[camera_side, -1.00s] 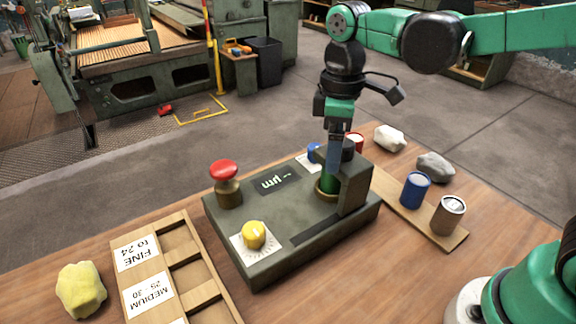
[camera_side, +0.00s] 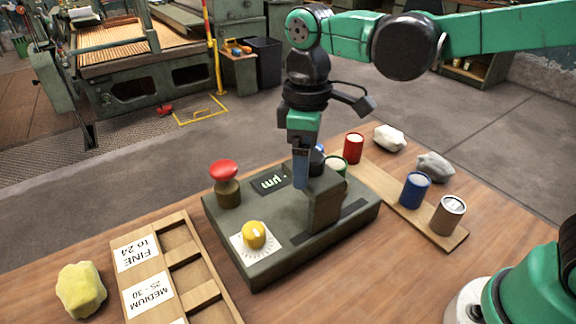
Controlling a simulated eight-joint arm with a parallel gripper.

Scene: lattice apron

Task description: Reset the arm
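My gripper (camera_side: 301,183) points down at the upper left of the dark upright block (camera_side: 325,203) on the grey-green machine (camera_side: 277,258). It is seen edge-on, so whether its fingers are apart or touch the block is unclear. A red mushroom button (camera_side: 223,170) stands on the machine's left corner. A yellow knob (camera_side: 254,235) sits on a white dial at the front. A dark display (camera_side: 269,181) lies on top. A blue round part (camera_side: 317,160) is partly hidden behind the gripper.
A wooden board (camera_side: 430,228) holds a blue can (camera_side: 415,190) and a brown can (camera_side: 448,215). A red can (camera_side: 353,148) stands at its far end. Two lumps, white (camera_side: 390,138) and grey (camera_side: 435,166), lie beyond. A labelled wooden tray (camera_side: 188,252) and yellow lump (camera_side: 82,289) are left.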

